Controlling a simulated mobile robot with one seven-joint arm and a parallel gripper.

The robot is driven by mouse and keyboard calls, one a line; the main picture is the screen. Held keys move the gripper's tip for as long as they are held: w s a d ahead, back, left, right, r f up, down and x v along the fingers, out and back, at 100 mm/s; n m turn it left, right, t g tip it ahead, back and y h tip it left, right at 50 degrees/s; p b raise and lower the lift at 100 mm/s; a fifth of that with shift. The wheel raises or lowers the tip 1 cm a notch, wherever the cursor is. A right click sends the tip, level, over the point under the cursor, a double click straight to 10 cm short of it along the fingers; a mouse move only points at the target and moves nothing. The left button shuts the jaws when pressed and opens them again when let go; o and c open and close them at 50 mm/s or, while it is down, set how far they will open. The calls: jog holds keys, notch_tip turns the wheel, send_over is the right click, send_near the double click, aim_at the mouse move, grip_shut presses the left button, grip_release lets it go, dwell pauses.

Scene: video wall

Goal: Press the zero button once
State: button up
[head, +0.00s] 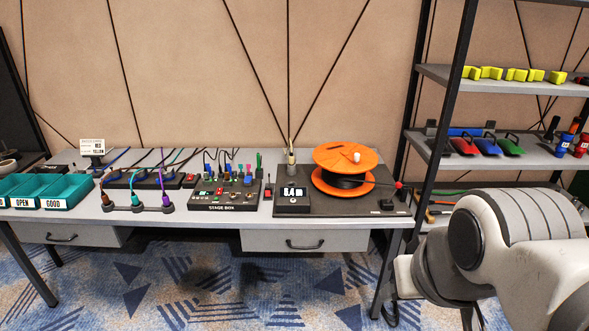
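A small black box with a lit white display (292,191) stands on the dark base plate, left of the orange cable reel (345,160). A separate zero button cannot be made out at this size; small details on the box's front are too fine to read. My arm fills the lower right of the head view, in front of the shelf and right of the desk. A pale end part and dark pieces show low beside the desk's right leg. My gripper's fingers cannot be told apart there. Nothing of mine touches the box.
The stage box (225,194) with coloured buttons and plugs stands left of the display box. Teal bins (60,192) and cables lie further left on the desk (200,228). A rod with a red knob (399,185) sticks out right of the reel. A shelf rack (437,150) stands right.

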grip_shut()
dwell(1.4)
